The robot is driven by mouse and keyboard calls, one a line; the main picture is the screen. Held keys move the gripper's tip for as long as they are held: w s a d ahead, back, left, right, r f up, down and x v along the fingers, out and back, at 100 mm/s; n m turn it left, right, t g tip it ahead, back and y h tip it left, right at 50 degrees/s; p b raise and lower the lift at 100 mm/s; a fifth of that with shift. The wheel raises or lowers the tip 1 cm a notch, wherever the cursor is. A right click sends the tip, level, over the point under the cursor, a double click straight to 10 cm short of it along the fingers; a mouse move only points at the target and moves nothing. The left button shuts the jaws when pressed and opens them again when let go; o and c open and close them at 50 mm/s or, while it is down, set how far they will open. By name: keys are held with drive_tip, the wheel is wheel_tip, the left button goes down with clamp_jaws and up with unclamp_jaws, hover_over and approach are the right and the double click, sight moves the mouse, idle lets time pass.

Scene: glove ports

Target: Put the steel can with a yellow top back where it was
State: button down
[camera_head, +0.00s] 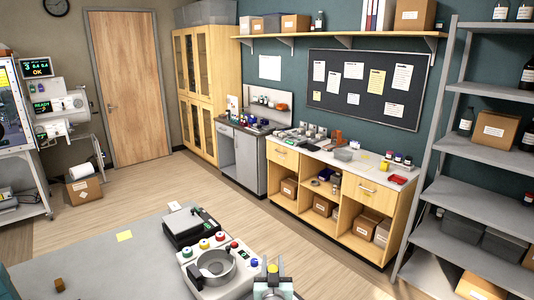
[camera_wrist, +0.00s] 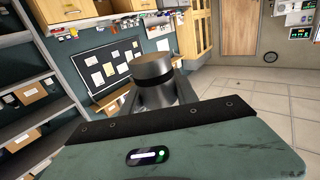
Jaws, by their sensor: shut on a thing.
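The steel can's yellow top (camera_head: 272,268) shows at the bottom of the head view, between the fingers of my gripper (camera_head: 272,285). In the wrist view the can (camera_wrist: 154,88) is a grey cylinder with a dark band, and my gripper (camera_wrist: 155,100) is shut on it. The can is just right of a white device (camera_head: 190,272) with a round grey bowl and coloured knobs. The can's lower part is hidden in the head view. I cannot tell whether it touches anything below.
A grey table (camera_head: 95,265) fills the lower left, with a yellow note (camera_head: 124,236) and a small brown block (camera_head: 59,285). A black-and-white device (camera_head: 190,228) stands behind the bowl device. A cluttered counter (camera_head: 345,165) and grey shelves (camera_head: 470,180) stand farther off, across open floor.

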drive_tip(key=s+d+f+m+h+p, duration=0.1)
drive_tip(key=s+d+f+h+p, duration=0.15)
drive_tip(key=s+f, duration=0.6)
drive_tip(key=s+d+f+m+h+p, duration=0.2)
drive_tip(key=s+d+f, duration=0.1)
drive_tip(key=s, duration=1)
drive_tip(key=s+a+r+n+y+p, duration=0.1)
drive_tip(key=s+a+r+y, duration=0.1)
drive_tip(key=s, duration=0.5)
drive_tip(key=s+a+r+n+y+p, duration=0.2)
drive_tip(key=s+a+r, duration=0.3)
drive_tip(key=s+r, duration=0.1)
drive_tip(key=shift+s+a+r, duration=0.15)
drive_tip(key=shift+s+r, duration=0.1)
drive_tip(key=shift+s, duration=0.25)
drive_tip(key=shift+y, duration=0.25)
